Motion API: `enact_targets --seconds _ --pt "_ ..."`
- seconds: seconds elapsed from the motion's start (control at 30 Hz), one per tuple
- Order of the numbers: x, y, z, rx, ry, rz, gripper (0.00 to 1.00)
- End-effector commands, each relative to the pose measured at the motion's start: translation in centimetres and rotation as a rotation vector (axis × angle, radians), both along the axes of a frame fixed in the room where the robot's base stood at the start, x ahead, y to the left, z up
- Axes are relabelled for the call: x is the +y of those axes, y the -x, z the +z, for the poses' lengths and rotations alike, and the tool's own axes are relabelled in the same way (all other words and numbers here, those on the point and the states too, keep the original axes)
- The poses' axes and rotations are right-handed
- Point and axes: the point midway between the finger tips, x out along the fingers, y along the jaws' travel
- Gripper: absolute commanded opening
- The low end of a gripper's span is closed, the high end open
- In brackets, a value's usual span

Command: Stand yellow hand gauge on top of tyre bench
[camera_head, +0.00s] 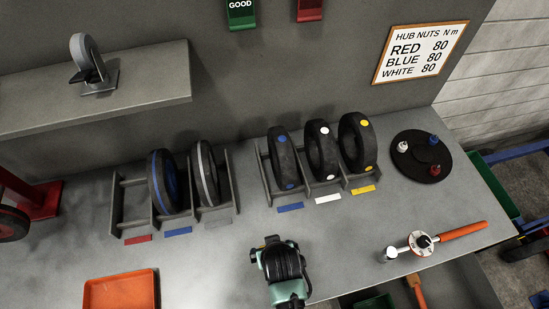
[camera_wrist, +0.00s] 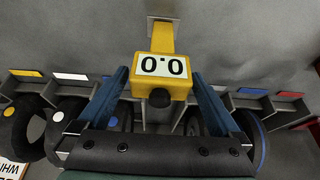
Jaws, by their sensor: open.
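The yellow hand gauge (camera_wrist: 162,68) shows in the wrist view, with a white "0.0" display, a black knob and a yellow stem running to a pale square end at the top. My gripper (camera_wrist: 159,74) has its two blue fingers apart, one on each side of the gauge, with the gauge between their tips. Whether a finger touches it is unclear. In the head view my gripper (camera_head: 283,270) is the teal and black shape over the front of the grey tyre bench (camera_head: 215,265). The gauge is not clearly visible there, so its contact with the bench cannot be told.
Two racks of tyres stand behind my gripper: a left rack (camera_head: 177,190) and a right rack (camera_head: 318,160). An orange tray (camera_head: 121,291) lies front left, a torque wrench (camera_head: 435,241) front right, and a round black nut plate (camera_head: 422,157) back right. Bare bench lies between tray and gripper.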

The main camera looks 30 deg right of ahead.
Motion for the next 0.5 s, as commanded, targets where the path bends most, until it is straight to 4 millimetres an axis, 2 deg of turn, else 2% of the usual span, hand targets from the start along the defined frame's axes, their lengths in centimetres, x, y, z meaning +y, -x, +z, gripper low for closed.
enact_targets --seconds 0.5 --pt "0.9 3.1 7.8 -0.002 0.001 0.001 1.0"
